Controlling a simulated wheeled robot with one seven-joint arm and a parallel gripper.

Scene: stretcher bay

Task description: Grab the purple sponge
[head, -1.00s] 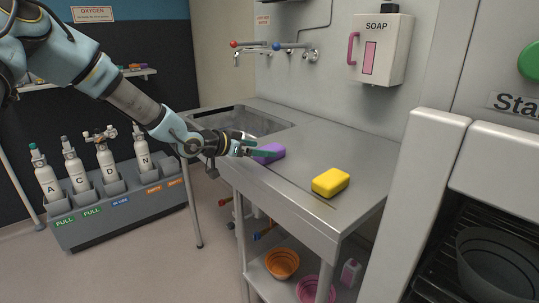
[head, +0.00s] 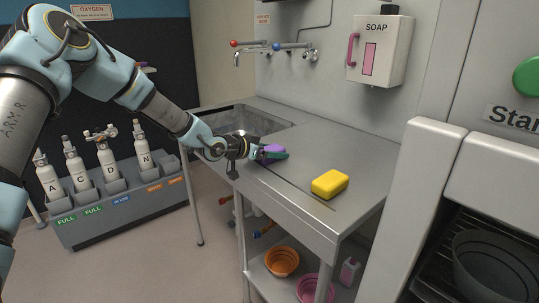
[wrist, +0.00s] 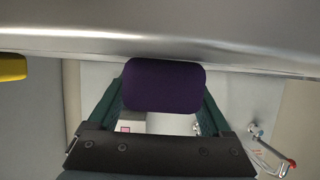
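The purple sponge (head: 272,149) is at the steel counter near the sink, partly hidden by my gripper (head: 277,154) in the head view. In the wrist view the sponge (wrist: 164,85) fills the space between the two dark green fingers of my gripper (wrist: 164,92). One finger runs along each side of it, and I see no clear gap on either side. The fingertips are hidden by the sponge. I cannot tell whether the fingers press on it or only stand around it, or whether it rests on the counter.
A yellow sponge (head: 330,184) lies on the counter (head: 300,214) to the right. A sink basin (head: 262,122) is behind my gripper, with taps (head: 275,47) on the wall above. Orange (head: 282,262) and pink bowls (head: 315,289) stand on the lower shelf.

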